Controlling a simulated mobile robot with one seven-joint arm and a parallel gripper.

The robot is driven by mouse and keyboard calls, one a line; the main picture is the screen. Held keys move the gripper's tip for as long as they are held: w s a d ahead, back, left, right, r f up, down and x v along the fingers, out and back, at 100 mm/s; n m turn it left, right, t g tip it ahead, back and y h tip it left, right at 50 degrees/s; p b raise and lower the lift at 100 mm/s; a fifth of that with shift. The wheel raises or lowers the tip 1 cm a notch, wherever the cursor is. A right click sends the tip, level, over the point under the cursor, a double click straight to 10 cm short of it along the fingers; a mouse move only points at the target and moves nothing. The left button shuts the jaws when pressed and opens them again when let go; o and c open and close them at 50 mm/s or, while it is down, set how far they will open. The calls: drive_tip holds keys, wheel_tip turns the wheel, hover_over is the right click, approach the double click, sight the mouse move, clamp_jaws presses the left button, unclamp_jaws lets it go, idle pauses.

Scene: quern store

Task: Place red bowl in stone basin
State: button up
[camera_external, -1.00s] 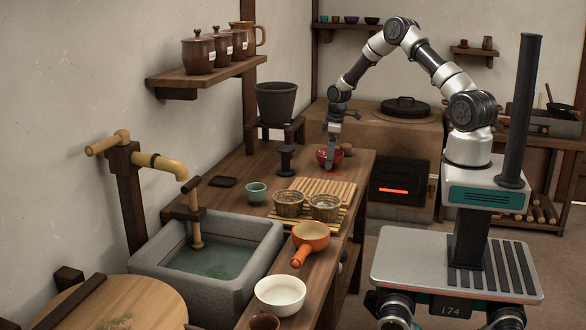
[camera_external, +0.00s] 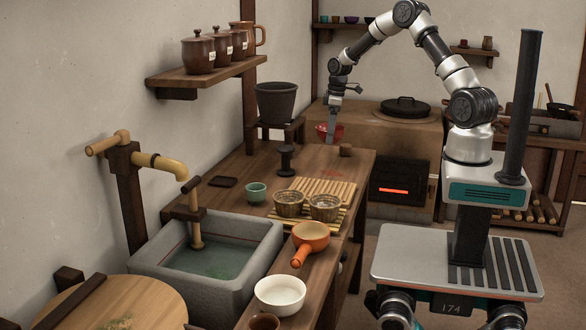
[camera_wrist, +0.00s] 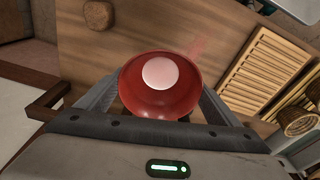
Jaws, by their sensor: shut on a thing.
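The red bowl (camera_external: 329,131) is in my gripper (camera_external: 331,128), held in the air above the far end of the wooden counter. In the wrist view the red bowl (camera_wrist: 160,86) sits between the two fingers (camera_wrist: 160,100), with a pale round disc showing at its centre. The gripper is shut on the bowl. The grey stone basin (camera_external: 262,262) stands at the near left, with water in it and a bamboo spout over it. It is well apart from the bowl.
A dark bucket (camera_external: 276,102) stands at the back left.

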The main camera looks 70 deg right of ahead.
wheel_tip(320, 180, up, 5)
drive_tip(key=shift+r, duration=0.15)
drive_tip(key=w+a+n+b, duration=0.25)
drive_tip(key=w+a, duration=0.65)
drive_tip(key=a, duration=0.5)
drive_tip(key=w+a+n+b, duration=0.25)
drive_tip(key=w+a, duration=0.55)
drive_tip(key=a, duration=0.6)
drive_tip(key=s+a+n+y+b, duration=0.1)
drive_tip(key=s+a+n+b, duration=0.15)
drive_tip(key=a, duration=1.65)
drive_tip(key=s+a+n+b, duration=0.2)
drive_tip(key=a+b, duration=0.1)
drive_tip(key=a, duration=1.5)
drive_tip(key=shift+g, duration=0.3)
drive_tip(key=shift+w+d+f+b, duration=0.15)
drive_tip(key=shift+f+b, duration=0.4)
drive_tip(key=shift+f, duration=5.25)
drive_tip(key=shift+s+d+f+b, duration=0.1)
drive_tip(key=shift+f+b, duration=0.45)
drive_tip(key=shift+f, duration=5.2)
drive_tip(key=shift+f, duration=0.1)
